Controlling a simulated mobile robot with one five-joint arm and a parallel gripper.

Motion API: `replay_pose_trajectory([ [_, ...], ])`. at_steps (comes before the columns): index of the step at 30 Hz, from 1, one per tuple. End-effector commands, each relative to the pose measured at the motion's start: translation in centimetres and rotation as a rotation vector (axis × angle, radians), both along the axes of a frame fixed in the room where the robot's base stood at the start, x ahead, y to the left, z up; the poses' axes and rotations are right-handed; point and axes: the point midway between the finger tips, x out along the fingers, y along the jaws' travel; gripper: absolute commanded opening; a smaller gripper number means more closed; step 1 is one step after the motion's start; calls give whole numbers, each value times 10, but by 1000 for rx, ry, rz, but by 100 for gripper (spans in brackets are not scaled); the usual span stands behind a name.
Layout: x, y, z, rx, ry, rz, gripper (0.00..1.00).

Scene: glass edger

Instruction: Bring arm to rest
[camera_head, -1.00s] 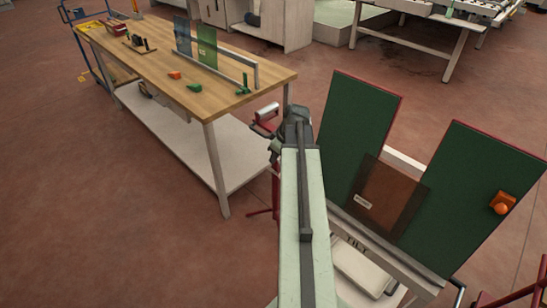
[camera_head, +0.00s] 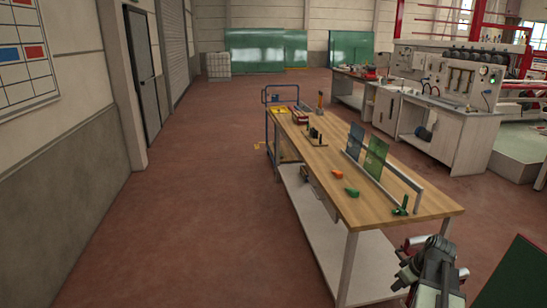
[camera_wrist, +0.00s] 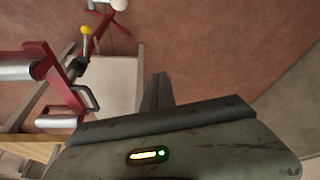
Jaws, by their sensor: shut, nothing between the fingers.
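My gripper (camera_wrist: 157,92) shows in the wrist view as a narrow dark pair of fingers, shut with nothing held, above the grey-green casing. In the head view, the dark end of my arm (camera_head: 438,262) is at the lower right, in front of the wooden-topped workbench's near right corner. The fingertips cannot be made out there. The wrist view shows floor and a pale surface beyond the fingers.
Red frame parts with metal rollers (camera_wrist: 60,80) lie left of my gripper in the wrist view. The workbench (camera_head: 395,205) carries glass panes (camera_head: 373,155) and small tools. A green panel (camera_head: 522,272) is at the lower right. Floor left of the bench is clear.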

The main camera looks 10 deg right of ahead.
Motion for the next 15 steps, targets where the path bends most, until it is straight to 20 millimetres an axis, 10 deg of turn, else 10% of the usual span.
replay_pose_trajectory([
  [6, 68, 181, -3, -22, 37, 303, 0],
  [15, 51, 358, -12, -50, 200, 306, 0],
])
